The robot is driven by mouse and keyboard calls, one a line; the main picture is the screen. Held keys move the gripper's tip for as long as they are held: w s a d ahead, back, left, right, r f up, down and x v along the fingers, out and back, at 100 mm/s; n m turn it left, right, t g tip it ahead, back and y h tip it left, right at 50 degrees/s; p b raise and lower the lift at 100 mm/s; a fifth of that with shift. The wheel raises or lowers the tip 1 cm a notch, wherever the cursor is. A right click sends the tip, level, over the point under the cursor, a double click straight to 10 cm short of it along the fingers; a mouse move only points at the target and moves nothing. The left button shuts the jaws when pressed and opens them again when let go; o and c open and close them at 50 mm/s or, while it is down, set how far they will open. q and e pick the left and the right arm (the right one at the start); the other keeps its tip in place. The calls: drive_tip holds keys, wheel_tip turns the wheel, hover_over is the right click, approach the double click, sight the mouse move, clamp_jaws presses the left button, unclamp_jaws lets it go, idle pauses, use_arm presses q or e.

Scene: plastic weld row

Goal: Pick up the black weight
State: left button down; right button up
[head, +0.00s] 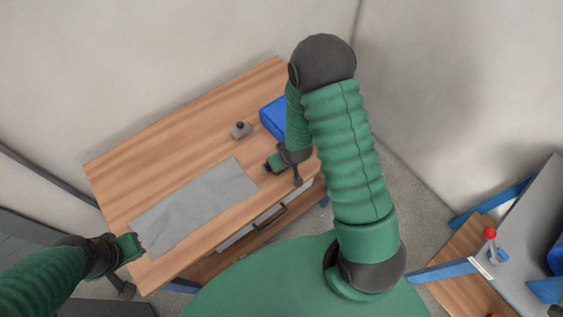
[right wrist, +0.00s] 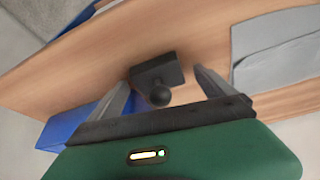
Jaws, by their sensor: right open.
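The black weight (head: 240,130), a small dark block with a round knob on top, stands on the wooden table (head: 190,135) near its back right part. In the right wrist view the weight (right wrist: 158,76) shows between the two fingers, apart from them as far as I can tell. My right gripper (right wrist: 165,85) is open and empty. In the head view the right gripper (head: 270,163) is over the table, to the right of and nearer than the weight. My left gripper (head: 140,246) is at the table's left front corner; its fingers are too small to judge.
A grey cloth (head: 195,205) lies flat on the table's front left part. A blue box (head: 272,118) sits right of the weight, partly hidden by my right arm. A drawer with a dark handle (head: 270,217) is in the table's front. Another bench with a red-knobbed lever (head: 489,234) stands at right.

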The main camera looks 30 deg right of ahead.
drive_tip(key=shift+a, duration=0.15)
drive_tip(key=shift+w+a, duration=0.1)
drive_tip(key=c, duration=0.5)
drive_tip(key=shift+d, duration=0.4)
drive_tip(key=c, duration=1)
drive_tip(key=shift+a, duration=0.15)
clamp_jaws()
